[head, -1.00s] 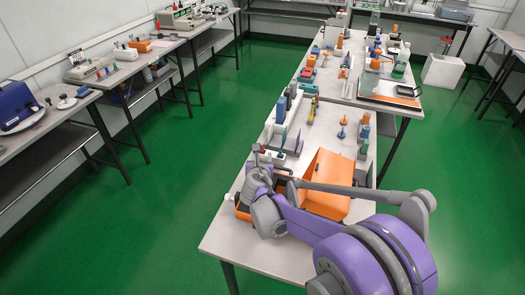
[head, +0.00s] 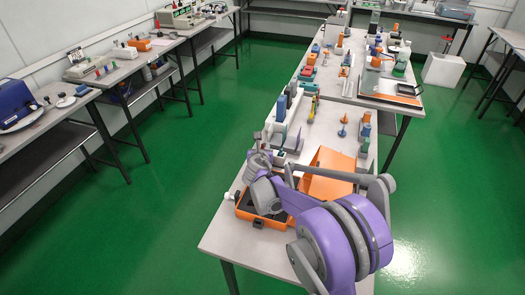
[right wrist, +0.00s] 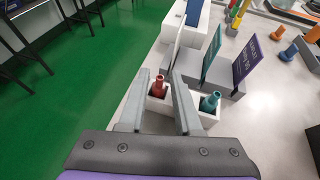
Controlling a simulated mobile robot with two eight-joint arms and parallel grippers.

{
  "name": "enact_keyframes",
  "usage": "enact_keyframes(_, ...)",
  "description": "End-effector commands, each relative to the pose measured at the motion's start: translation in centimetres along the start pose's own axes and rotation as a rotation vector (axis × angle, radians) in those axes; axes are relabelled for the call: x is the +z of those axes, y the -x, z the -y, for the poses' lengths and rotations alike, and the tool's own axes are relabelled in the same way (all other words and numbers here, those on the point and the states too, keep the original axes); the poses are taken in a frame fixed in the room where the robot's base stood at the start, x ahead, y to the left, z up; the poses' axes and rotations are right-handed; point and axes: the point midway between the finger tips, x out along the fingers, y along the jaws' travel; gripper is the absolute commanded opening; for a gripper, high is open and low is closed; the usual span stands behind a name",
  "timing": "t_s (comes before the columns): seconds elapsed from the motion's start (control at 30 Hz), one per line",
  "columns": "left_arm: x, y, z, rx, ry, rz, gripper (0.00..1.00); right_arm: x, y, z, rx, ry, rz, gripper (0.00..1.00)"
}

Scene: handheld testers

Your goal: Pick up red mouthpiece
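In the right wrist view, a red mouthpiece (right wrist: 158,86) stands upright in a white holder (right wrist: 157,108). My right gripper (right wrist: 159,76) is open, with one finger on each side of the mouthpiece in the picture. I cannot tell how far above it the fingers are, and no contact is visible. A teal mouthpiece (right wrist: 209,102) stands in a similar white holder just right of the right finger. In the head view my right gripper (head: 267,142) is over the left edge of the near table, and the red mouthpiece cannot be made out there. My left gripper is not in view.
An open orange case (head: 326,184) lies under my right arm on the near table (head: 225,238). Grey stands with upright panels (right wrist: 247,64) are ahead of the fingers. Blue and orange pieces (right wrist: 288,52) stand farther right. Green floor lies left of the table.

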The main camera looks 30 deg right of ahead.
Motion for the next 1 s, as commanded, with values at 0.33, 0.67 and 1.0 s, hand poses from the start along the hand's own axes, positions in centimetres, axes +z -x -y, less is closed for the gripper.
enact_keyframes(0.33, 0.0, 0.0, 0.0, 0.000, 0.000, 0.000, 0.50, 0.0, 0.0, 0.0, 0.000, 0.000, 0.000, 0.00)
enact_keyframes(0.67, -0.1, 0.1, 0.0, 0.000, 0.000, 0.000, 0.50, 0.4, 0.2, 0.0, 0.000, 0.000, 0.000, 0.00)
enact_keyframes(1.0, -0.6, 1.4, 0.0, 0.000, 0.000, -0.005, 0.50, 6.3, 2.6, 0.0, 0.000, -0.001, 0.001, 0.00)
